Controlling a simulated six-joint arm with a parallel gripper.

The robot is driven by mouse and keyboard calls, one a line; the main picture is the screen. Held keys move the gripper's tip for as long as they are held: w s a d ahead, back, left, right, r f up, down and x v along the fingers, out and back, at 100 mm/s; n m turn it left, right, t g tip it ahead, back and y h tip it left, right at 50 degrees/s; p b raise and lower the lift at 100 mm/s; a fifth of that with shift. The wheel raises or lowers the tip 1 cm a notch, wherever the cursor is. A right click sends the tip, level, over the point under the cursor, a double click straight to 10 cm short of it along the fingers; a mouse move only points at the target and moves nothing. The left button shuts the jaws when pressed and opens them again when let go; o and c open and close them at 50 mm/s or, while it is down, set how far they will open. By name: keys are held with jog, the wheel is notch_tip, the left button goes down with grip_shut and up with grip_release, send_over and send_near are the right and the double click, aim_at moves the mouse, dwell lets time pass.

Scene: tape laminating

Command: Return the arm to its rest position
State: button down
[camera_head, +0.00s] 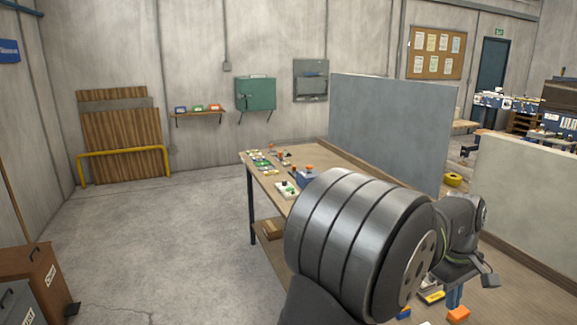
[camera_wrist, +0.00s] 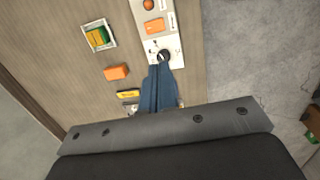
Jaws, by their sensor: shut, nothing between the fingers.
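My gripper (camera_head: 487,279) shows at the right of the head view, beyond my large grey arm joint, above the workbench (camera_head: 265,172). It is shut and holds nothing. In the wrist view its dark edge with bolts (camera_wrist: 165,126) fills the lower part of the picture. A blue piece (camera_wrist: 158,88) stands just beyond that edge, by a white panel (camera_wrist: 151,22) with a dark round knob. Its lower part is hidden by my gripper. My arm hides much of the bench in the head view.
An orange block (camera_wrist: 116,72), a yellow piece (camera_wrist: 128,95) and a tray (camera_wrist: 98,36) of coloured pieces lie on the bench. A grey partition (camera_head: 390,125) stands along its far side. The floor (camera_head: 160,240) to the left is open.

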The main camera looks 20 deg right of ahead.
jog(key=shift+g+h, duration=0.5)
jog(key=v, duration=0.5)
jog(key=shift+w+a+r, duration=0.15)
jog(key=shift+w+a, duration=0.25)
jog(key=shift+w, duration=0.05)
jog(key=s+d+f, duration=0.1)
jog(key=f, duration=0.4)
jog(key=s+d+f+t+y, duration=0.1)
jog(key=s+f, duration=0.1)
jog(key=f, duration=0.3)
jog(key=s+d+f+t+y, duration=0.1)
jog(key=f, duration=0.4)
jog(key=shift+s+f, duration=0.2)
jog(key=shift+s, duration=0.15)
jog(key=shift+f, duration=0.6)
